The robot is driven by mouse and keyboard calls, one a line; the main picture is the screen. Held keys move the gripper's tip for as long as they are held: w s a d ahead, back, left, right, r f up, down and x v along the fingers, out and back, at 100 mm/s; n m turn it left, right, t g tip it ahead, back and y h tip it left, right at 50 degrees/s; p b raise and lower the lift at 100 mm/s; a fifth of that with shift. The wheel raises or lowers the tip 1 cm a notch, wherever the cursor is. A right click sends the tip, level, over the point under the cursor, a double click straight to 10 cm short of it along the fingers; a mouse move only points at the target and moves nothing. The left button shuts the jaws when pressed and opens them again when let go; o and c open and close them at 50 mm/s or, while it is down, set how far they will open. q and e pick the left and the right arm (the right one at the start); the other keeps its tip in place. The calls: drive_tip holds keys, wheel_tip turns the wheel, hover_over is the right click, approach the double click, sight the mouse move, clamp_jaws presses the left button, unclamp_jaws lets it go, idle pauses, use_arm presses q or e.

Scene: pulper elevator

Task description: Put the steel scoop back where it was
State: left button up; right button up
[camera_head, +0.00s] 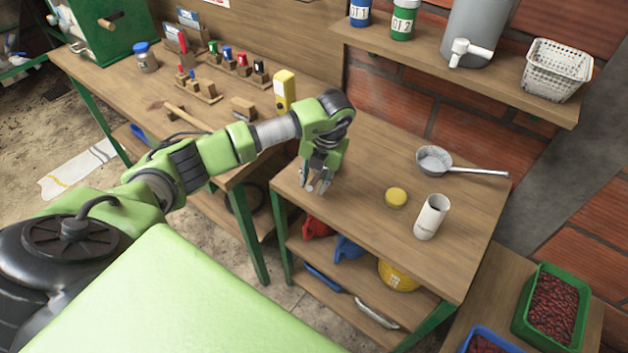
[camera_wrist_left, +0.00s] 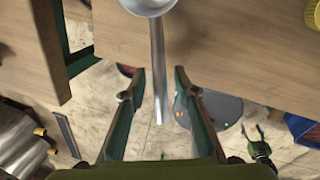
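A steel scoop with a round bowl (camera_wrist_left: 148,6) and a long thin handle shows in the left wrist view. Its handle passes between the two fingers of my left gripper (camera_wrist_left: 160,75), with a gap on both sides. The bowl is cut off by the top of that view. In the head view my left gripper (camera_head: 319,187) points down over the left front corner of the right-hand table (camera_head: 365,170) and largely hides what lies under it. A long-handled steel pan-like vessel (camera_head: 434,160) lies at the back of that table.
A yellow lid (camera_head: 396,197) and a white cylinder (camera_head: 432,217) stand on the same table. A shelf above holds a white basket (camera_head: 556,70) and a grey tank (camera_head: 478,32). The left workbench (camera_head: 150,95) carries stamps and a yellow device (camera_head: 284,90).

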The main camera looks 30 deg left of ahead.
use_arm(q)
drive_tip(key=shift+r, duration=0.1)
drive_tip(key=shift+r, duration=0.2)
wheel_tip(320, 180, up, 12)
drive_tip(key=d+b, duration=0.2)
drive_tip(key=shift+f+b, duration=0.25)
drive_tip(key=shift+b, duration=0.1)
drive_tip(key=shift+d, duration=0.1)
